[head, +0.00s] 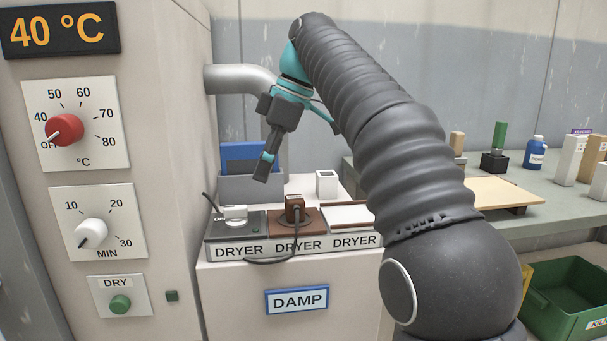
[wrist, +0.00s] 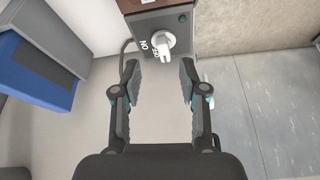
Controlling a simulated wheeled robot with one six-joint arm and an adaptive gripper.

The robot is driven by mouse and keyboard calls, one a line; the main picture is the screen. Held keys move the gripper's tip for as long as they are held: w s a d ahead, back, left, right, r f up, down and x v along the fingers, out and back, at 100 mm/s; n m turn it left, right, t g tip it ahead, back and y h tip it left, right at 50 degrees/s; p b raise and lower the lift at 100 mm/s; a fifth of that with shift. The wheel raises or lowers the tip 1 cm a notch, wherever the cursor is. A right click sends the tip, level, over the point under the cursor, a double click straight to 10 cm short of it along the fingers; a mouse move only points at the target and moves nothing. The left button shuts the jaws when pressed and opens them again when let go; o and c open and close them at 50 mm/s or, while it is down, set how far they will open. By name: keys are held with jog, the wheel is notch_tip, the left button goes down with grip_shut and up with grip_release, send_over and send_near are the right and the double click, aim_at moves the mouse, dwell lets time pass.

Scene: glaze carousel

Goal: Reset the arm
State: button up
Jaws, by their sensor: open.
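My gripper (head: 267,167) hangs from my dark, ribbed arm above the back of the damp cabinet, pointing down, beside the grey bin with a blue item. In the wrist view my gripper (wrist: 160,85) has its two fingers wide apart with nothing between them. A white switch knob (wrist: 162,45) on a grey box lies ahead of the fingertips; the same white knob (head: 235,213) shows in the head view on the left dryer box.
A brown dryer socket (head: 297,222) holds a brown plug with a black cable. The dryer cabinet (head: 165,200) with a red dial (head: 65,130) and 40 °C display (head: 60,30) stands left. A grey bench (head: 520,215) with bottles and a green crate (head: 565,300) are right.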

jog(key=s+d+f+m+t, duration=0.2)
jog(key=s+d+m, duration=0.3)
jog(key=d, duration=0.4)
jog(key=s+d+f+m+t+h, duration=0.2)
jog(key=s+d+f+m, duration=0.5)
jog(key=f, duration=0.5)
jog(key=s+d+f+m+t+h, duration=0.2)
jog(key=s+d+f+m, duration=0.5)
jog(key=s+d+f, duration=0.4)
jog(key=shift+d+f, duration=0.25)
jog(key=shift+f, duration=0.45)
jog(key=shift+s, duration=0.1)
